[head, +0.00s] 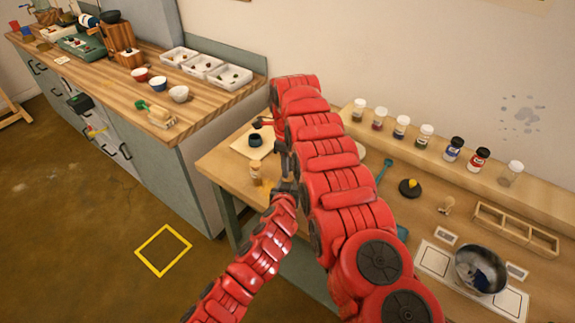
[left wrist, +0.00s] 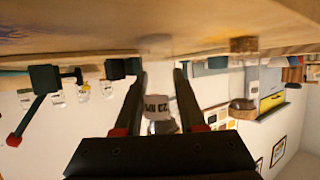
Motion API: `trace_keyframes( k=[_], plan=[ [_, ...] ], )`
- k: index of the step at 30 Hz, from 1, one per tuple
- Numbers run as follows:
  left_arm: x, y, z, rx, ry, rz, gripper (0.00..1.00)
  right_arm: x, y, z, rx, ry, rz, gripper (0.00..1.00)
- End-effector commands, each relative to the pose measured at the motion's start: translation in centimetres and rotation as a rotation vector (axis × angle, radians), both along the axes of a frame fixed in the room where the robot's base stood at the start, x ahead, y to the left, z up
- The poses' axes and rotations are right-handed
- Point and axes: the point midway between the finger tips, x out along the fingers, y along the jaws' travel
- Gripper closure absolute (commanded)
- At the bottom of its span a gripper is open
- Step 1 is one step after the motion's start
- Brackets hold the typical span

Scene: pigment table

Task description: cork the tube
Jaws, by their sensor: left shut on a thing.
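A small tube with a white label shows in the left wrist view (left wrist: 158,105), between the dark fingers of my left gripper (left wrist: 160,73), which is shut on it. That view is upside down. In the head view a small pale and orange-brown tube (head: 256,172) is upright at the left end of the table, by my left wrist. My right gripper (head: 263,122) is near a dark pot at the table's back left; its fingers are too small to tell whether they hold anything. I cannot make out a cork for certain.
The dark pot (head: 255,141) stands on a pale mat. Several jars (head: 401,126) line the back ledge. A wooden rack (head: 515,229) and a metal bowl (head: 480,268) are at the right. My right arm covers the table's middle. A counter stands at the left.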

Motion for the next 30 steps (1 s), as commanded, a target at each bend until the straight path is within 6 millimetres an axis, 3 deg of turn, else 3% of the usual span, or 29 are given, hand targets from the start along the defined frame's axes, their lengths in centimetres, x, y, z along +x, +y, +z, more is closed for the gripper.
trace_keyframes(
  k=[1,17,30],
  plan=[
    [-0.2,0.2,-0.7,0.002,0.014,0.005,1.00,0.0,0.0,-0.3,0.000,0.000,0.000,0.80],
    [-0.2,0.2,-0.8,0.002,0.016,0.005,1.00,-0.1,0.0,-1.1,-0.001,0.004,0.000,0.80],
    [-0.2,0.3,-0.9,0.002,0.018,0.005,1.00,-0.2,0.0,2.8,-0.001,0.004,0.000,0.80]
  ],
)
